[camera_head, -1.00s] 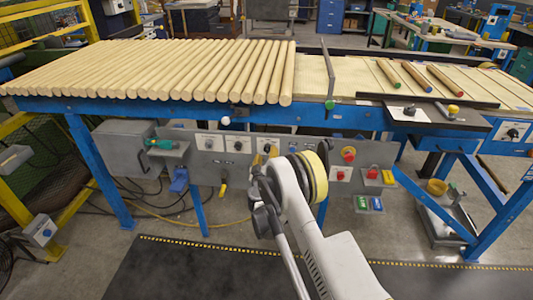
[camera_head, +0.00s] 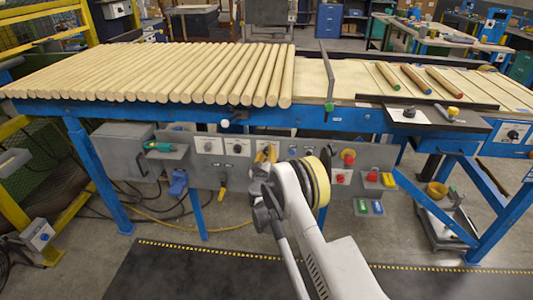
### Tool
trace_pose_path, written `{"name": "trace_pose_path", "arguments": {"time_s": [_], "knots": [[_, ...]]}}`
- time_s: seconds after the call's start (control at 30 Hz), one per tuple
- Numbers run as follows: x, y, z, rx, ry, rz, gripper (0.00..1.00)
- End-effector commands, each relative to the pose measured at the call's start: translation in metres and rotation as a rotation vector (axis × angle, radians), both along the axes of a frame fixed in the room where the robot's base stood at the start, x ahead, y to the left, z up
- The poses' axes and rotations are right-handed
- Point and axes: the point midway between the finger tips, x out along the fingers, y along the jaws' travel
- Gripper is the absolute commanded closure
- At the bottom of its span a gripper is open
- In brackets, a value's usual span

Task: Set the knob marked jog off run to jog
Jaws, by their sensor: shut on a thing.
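A row of knob plates sits on the grey panel under the blue table. Two white plates with dark knobs, the left one (camera_head: 208,146) and the middle one (camera_head: 238,147), are uncovered. A third white plate (camera_head: 274,143) is mostly hidden behind my gripper (camera_head: 266,154). My gripper's yellowish fingers are at this third plate and shut on its knob. The knob itself and its pointer are hidden. The markings are too small to read, so I cannot tell which knob says jog off run.
A red button (camera_head: 348,156) and red and yellow controls (camera_head: 380,179) are right of my arm. A green-handled tool (camera_head: 160,147) lies on a shelf at left. Wooden rods (camera_head: 180,75) cover the table above. A blue leg (camera_head: 198,213) stands below the panel.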

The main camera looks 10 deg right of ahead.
Motion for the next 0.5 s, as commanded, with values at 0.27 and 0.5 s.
{"name": "trace_pose_path", "arguments": {"time_s": [0.27, 0.5], "knots": [[0.0005, 0.0001, 0.0002, -0.070, 0.023, 0.000, 1.00], [0.0006, 0.0005, -0.0001, -0.234, 0.076, 0.000, 1.00]]}}
